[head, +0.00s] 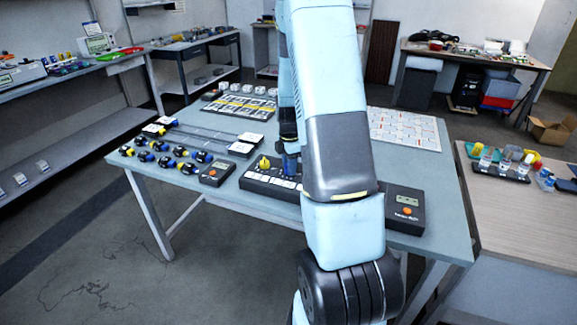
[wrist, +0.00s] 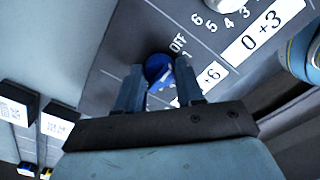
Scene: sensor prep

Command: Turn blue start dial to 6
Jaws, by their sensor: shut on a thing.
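The blue dial (wrist: 157,68) sits on a dark control panel (wrist: 115,50) in the wrist view. My gripper (wrist: 158,82) is over the panel with its two fingers on either side of the dial, shut on it. The printed word OFF shows just above and right of the dial.
On the table, a dark box with an orange button (head: 216,173) stands left of the panel and another (head: 405,210) right. Several small yellow-and-blue parts (head: 163,161) lie further left.

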